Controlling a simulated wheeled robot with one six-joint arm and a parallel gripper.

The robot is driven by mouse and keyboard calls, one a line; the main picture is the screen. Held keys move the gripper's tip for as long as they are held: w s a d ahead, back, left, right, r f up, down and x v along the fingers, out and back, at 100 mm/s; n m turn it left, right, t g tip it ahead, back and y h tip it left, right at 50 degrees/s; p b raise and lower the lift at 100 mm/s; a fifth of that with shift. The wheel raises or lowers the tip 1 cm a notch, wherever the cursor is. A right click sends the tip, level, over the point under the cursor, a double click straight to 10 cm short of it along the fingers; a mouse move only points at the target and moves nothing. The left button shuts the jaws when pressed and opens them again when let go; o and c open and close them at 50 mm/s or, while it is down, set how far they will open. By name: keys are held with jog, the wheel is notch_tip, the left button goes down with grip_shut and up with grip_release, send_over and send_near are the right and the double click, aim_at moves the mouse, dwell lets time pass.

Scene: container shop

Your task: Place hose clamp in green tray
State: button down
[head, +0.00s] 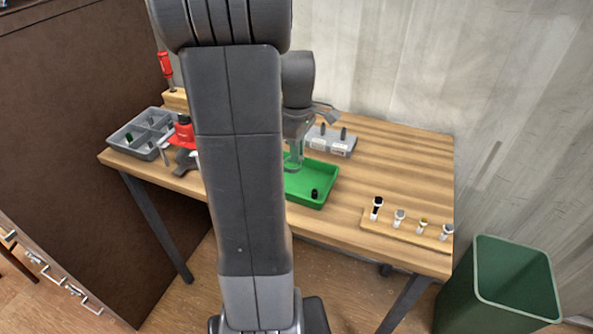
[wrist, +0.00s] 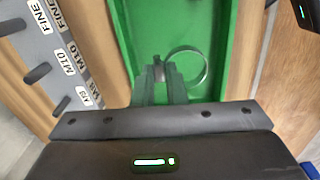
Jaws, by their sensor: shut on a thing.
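The hose clamp (wrist: 206,70) is a thin metal ring in the wrist view, with its screw part between the fingertips of my gripper (wrist: 160,80). My gripper is shut on it, and the ring sticks out to the right. The green tray (wrist: 222,22) lies beyond the clamp in that view. In the head view the green tray (head: 300,188) sits on the wooden bench, with a small black piece (head: 315,194) in it. My gripper (head: 293,163) is over the tray's back left part there. My arm hides the tray's left side. I cannot tell the clamp's height above the tray floor.
A grey block with upright pegs (head: 331,140) stands behind the tray. A grey divided bin (head: 140,135) and a red tool (head: 183,133) are at the left. A wooden rack with several small parts (head: 408,228) lies front right. A green waste bin (head: 512,280) stands on the floor.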

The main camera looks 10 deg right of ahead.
aim_at(297, 175)
jog(key=shift+f, duration=2.6)
jog(key=shift+f, duration=0.1)
jog(key=c, duration=1.5)
grip_release()
jog(key=shift+o, duration=0.2)
notch_tip(297, 175, up, 12)
jog(key=shift+r, duration=0.15)
jog(key=shift+o, duration=0.3)
